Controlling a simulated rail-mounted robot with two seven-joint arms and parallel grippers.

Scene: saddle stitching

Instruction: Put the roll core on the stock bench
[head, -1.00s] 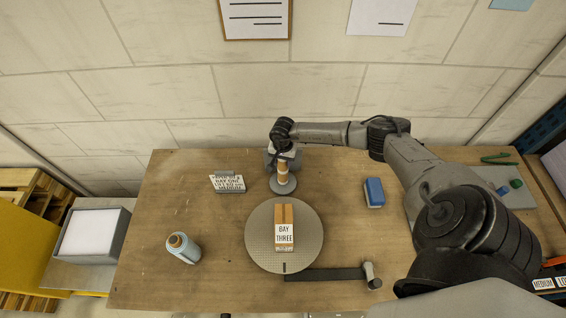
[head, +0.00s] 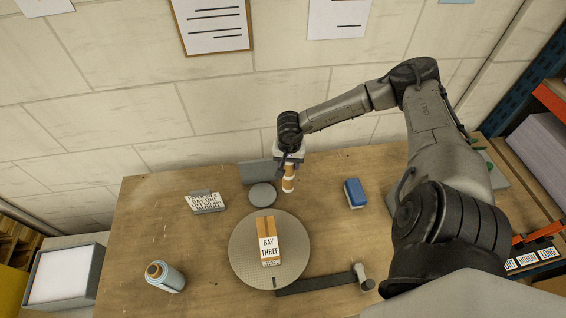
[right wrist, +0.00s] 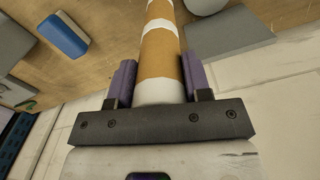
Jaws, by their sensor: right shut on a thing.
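The roll core, an orange-brown tube with white bands (head: 288,184), is in my right gripper (head: 289,168), held roughly upright above the back of the wooden bench (head: 150,215). In the right wrist view the roll core (right wrist: 159,50) runs between the two purple finger pads of my right gripper (right wrist: 158,80), which are shut on it. A grey round stand (head: 262,195) is bare, just left of the roll core. I cannot tell from labels which surface is the stock bench. My left gripper is not in view.
A turntable (head: 240,262) carries a brown carton labelled "BAY THREE" (head: 268,248). A blue block (head: 355,193), a bottle (head: 165,277), a sign (head: 205,202) and a dark bar (head: 320,282) are also on the bench. A grey bin (head: 90,272) stands left; shelving (head: 540,215) is right.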

